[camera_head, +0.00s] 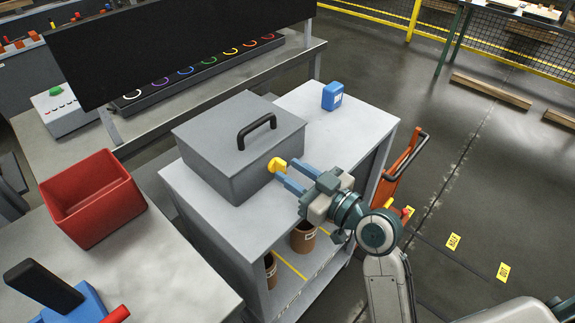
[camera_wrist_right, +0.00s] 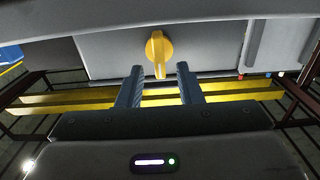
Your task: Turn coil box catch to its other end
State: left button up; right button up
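The grey coil box (camera_head: 222,142) with a black lid handle (camera_head: 257,129) stands on a grey cabinet top. Its yellow catch (camera_head: 277,165) is on the front right face. In the right wrist view the catch (camera_wrist_right: 158,52) has a round hub with a tab pointing down. My right gripper (camera_head: 285,174) has its two blue fingers apart, close to the catch. In the right wrist view the fingers (camera_wrist_right: 160,72) are open, with the tab's lower end near the gap between their tips. Contact is not visible. My left gripper is not in view.
A blue block (camera_head: 332,95) stands at the back of the cabinet top (camera_head: 355,122). A red bin (camera_head: 95,200) is on the left table. A black panel (camera_head: 180,40) stands behind the box. Brown containers (camera_head: 303,237) sit on the shelf below.

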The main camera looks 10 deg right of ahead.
aim_at(279, 168)
jog(key=shift+w+a, duration=0.3)
jog(key=shift+w, duration=0.2)
jog(key=shift+w+a, duration=0.2)
jog(key=shift+w, duration=0.15)
jog(key=shift+c, duration=1.1)
grip_shut()
jog(key=shift+f+n, duration=0.1)
jog(key=shift+n, duration=0.2)
jog(key=shift+a+f+n+b, duration=0.15)
jog(key=shift+n+b, duration=0.55)
jog(key=shift+b, duration=0.45)
jog(key=shift+s+n+b, duration=0.1)
jog(key=shift+n+b, duration=0.85)
jog(key=shift+n, duration=0.05)
jog(key=n+b, duration=0.2)
jog(key=shift+a+n, duration=0.15)
jog(key=shift+n, duration=0.15)
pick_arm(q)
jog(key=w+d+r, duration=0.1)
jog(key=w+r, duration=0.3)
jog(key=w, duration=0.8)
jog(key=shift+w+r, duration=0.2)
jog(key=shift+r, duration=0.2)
pick_arm(e)
jog(key=shift+s+n, duration=0.1)
jog(key=shift+n, duration=0.2)
jog(key=shift+o, duration=1.1)
grip_release()
